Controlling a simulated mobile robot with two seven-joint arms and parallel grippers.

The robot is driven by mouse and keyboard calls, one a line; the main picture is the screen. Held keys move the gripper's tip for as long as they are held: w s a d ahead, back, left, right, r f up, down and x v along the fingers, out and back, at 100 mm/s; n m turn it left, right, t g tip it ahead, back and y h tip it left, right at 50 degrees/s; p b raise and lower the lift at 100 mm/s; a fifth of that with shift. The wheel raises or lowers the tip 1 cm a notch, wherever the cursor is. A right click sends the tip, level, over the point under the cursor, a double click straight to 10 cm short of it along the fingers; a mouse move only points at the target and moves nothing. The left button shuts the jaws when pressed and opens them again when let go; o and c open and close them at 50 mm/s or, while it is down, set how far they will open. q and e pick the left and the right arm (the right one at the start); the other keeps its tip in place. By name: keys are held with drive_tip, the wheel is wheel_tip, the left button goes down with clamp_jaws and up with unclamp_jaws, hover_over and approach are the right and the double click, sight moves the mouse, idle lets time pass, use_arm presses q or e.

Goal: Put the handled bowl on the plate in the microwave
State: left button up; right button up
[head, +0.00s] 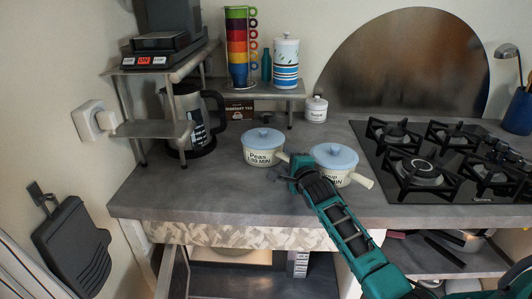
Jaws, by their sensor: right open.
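Two handled bowls with blue lids stand upright on the grey counter. The left one (262,157) is lettered "Peas", and its short handle (283,157) points right toward my right gripper. The other bowl (336,173) has partly hidden lettering, and its pale handle (362,181) points to the lower right. My right gripper (293,172) is open, between the two bowls and close to the peas bowl's handle. I cannot tell whether it touches it. Part of the second bowl is hidden by my gripper. Below the counter is an open compartment (235,282), perhaps the microwave. No plate is clearly visible.
A stove (443,160) is on the right. A glass kettle (190,118) stands under a shelf at the left. Cups (239,50) and a striped canister (286,62) stand on a low shelf behind. A small lidded jar (316,109) is behind the bowls. The front-left counter is clear.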

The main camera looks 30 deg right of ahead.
drive_tip(key=shift+w+d, duration=0.1)
drive_tip(key=shift+w, duration=0.25)
drive_tip(key=shift+c, duration=0.5)
clamp_jaws()
drive_tip(key=shift+r, duration=0.15)
